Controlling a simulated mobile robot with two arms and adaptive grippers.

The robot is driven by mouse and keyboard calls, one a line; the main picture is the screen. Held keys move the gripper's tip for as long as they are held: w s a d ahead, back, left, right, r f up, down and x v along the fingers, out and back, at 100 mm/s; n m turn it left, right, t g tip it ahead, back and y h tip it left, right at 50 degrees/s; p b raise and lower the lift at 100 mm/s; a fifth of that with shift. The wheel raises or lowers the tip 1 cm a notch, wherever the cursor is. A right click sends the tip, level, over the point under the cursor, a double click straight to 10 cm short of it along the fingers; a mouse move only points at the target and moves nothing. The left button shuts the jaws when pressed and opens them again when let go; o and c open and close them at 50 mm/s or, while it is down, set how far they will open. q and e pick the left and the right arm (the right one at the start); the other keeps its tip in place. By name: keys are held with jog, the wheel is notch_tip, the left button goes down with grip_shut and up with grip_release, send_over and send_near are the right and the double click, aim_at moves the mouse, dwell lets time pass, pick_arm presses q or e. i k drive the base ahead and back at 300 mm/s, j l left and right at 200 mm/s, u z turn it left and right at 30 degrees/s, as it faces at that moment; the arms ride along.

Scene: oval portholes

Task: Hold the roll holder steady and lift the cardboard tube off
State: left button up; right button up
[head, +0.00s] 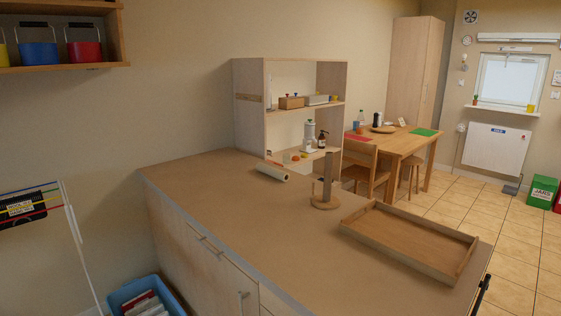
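The roll holder (325,203) stands upright on the wooden counter, with a round wooden base. A brown upright cylinder that looks like the cardboard tube (328,174) stands over its base. A thinner upright piece shows just left of the tube, and I cannot tell how the two join. Neither of my grippers is in view, and nothing is seen touching the holder or the tube.
The counter (225,195) is mostly clear left of the holder. A pale roll (272,172) lies behind left of it. A shallow wooden tray (408,238) lies close on the right. An open shelf unit (250,110) stands behind.

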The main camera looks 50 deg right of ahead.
aim_at(328, 171)
jog(key=i+z, duration=0.4)
jog(key=i+j+z, duration=0.25)
jog(key=z, duration=0.15)
jog(key=i+j+z, duration=0.4)
jog(key=i+l, duration=0.05)
